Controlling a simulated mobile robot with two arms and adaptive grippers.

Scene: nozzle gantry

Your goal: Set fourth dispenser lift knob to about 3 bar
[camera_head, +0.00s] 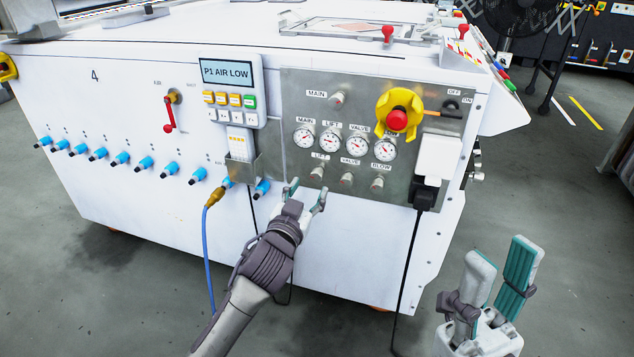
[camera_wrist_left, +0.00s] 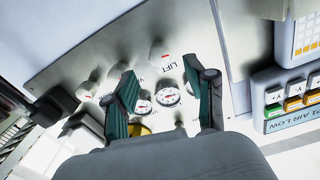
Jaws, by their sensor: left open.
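The lift knob (camera_head: 317,174) is a small pale knob under the LIFT label on the grey panel, leftmost in the lower row. In the left wrist view the lift knob (camera_wrist_left: 159,54) has a small red mark and lies just beyond the fingertips, roughly between them. My left gripper (camera_head: 305,189) is open and empty, just below and left of the knob, apparently not touching it; its fingers also show in the left wrist view (camera_wrist_left: 160,70). The lift gauge (camera_head: 329,140) sits above the knob; its reading is too small to tell. My right gripper (camera_head: 507,255) is open and empty at lower right.
The valve knob (camera_head: 347,180) and blow knob (camera_head: 377,184) stand close to the right. A yellow and red switch (camera_head: 397,119) and a black plug (camera_head: 425,195) project from the panel. Blue fittings (camera_head: 262,187) and a blue hose (camera_head: 208,250) are at left. Floor in front is clear.

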